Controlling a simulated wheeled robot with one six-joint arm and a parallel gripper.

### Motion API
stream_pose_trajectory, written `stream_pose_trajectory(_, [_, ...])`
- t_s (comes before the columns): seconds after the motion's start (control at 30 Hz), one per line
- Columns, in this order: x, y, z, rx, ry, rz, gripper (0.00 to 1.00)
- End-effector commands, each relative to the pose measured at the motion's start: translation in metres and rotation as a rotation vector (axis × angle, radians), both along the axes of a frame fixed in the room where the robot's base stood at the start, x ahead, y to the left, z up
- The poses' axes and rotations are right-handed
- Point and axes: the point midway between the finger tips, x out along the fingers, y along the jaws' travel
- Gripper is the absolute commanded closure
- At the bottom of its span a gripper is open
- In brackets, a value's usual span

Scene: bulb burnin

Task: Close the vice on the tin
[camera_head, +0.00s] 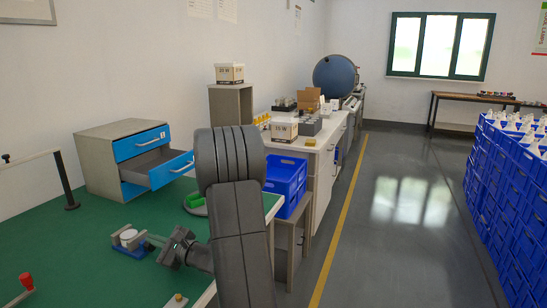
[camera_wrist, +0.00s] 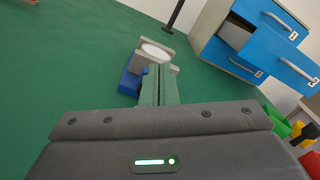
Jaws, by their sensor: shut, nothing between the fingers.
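The vice (camera_head: 131,249) stands on the green bench top, with a blue base and grey jaws. It also shows in the wrist view (camera_wrist: 129,83). The tin (camera_head: 129,235), pale and round-topped, sits between the jaws; its white top shows in the wrist view (camera_wrist: 157,50). My gripper (camera_head: 149,242) is shut and empty, its fingers held together at the right side of the vice. In the wrist view my gripper (camera_wrist: 160,73) hides part of the near jaw. I cannot tell whether the fingertips touch it, or whether both jaws touch the tin.
A grey cabinet (camera_head: 98,160) with blue drawers stands behind the vice, its upper-middle drawer (camera_head: 168,168) pulled out. A dark post (camera_head: 68,190) stands at left, and a red-handled item (camera_head: 27,282) lies at the lower left. The green bench (camera_head: 75,245) around the vice is mostly clear.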

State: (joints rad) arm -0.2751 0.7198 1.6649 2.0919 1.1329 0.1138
Motion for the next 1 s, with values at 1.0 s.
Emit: stream_pose_trajectory(1.0, [-0.013, -0.032, 0.006, -0.002, 0.002, -0.003, 1.0])
